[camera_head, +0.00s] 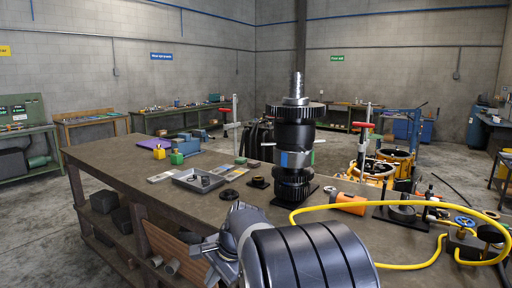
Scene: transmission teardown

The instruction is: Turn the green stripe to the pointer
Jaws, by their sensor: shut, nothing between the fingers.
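A dark, upright gear assembly (294,135) with a metal shaft on top stands on the workbench. A blue band (297,160) crosses its lower middle, with a small greenish mark at its edge; the stripe is too small to make out surely. Pale bits stick out beside the assembly at mid height, but I cannot tell whether one is the pointer. My gripper (207,249) is at the lower middle, in front of the bench edge, shut and empty. It is well short of the assembly and apart from it. My dark arm covers part of the bench front.
The workbench (130,160) carries a grey tray (198,180), green and yellow blocks and small rings left of the assembly. Red-handled clamps stand behind. The left part of the bench is mostly clear.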

